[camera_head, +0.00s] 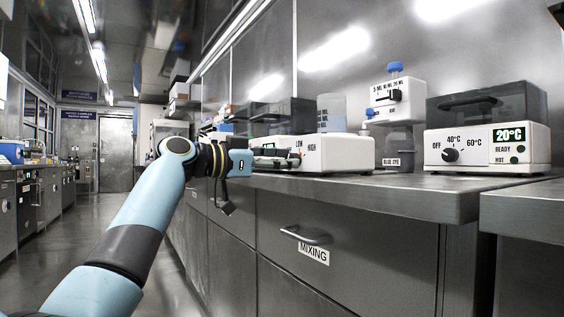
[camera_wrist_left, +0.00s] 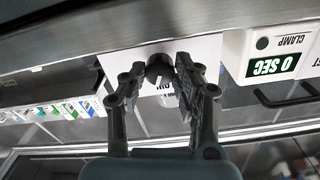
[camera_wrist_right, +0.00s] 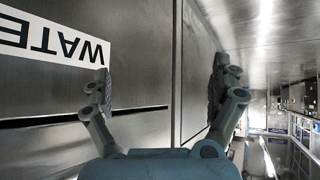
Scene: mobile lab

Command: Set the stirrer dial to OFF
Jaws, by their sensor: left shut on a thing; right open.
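The stirrer (camera_head: 340,154) is a white box on the bench, with LOW and HIGH printed on its front. Its dial is hidden behind my left gripper in the head view. In the left wrist view the dark dial (camera_wrist_left: 158,68) sits on a white front panel (camera_wrist_left: 112,66), between my fingertips. My left gripper (camera_head: 292,158) reaches across the stirrer's front and is shut on the dial, as the left wrist view also shows (camera_wrist_left: 163,72). The dial's pointer and setting cannot be made out. My right gripper (camera_wrist_right: 160,88) is open and empty, seen only in the right wrist view.
A timer device reading 0 SEC (camera_wrist_left: 270,62) is beside the panel. A MIXING drawer (camera_head: 314,254) is below; a WATER-labelled front (camera_wrist_right: 55,40) faces my right gripper.

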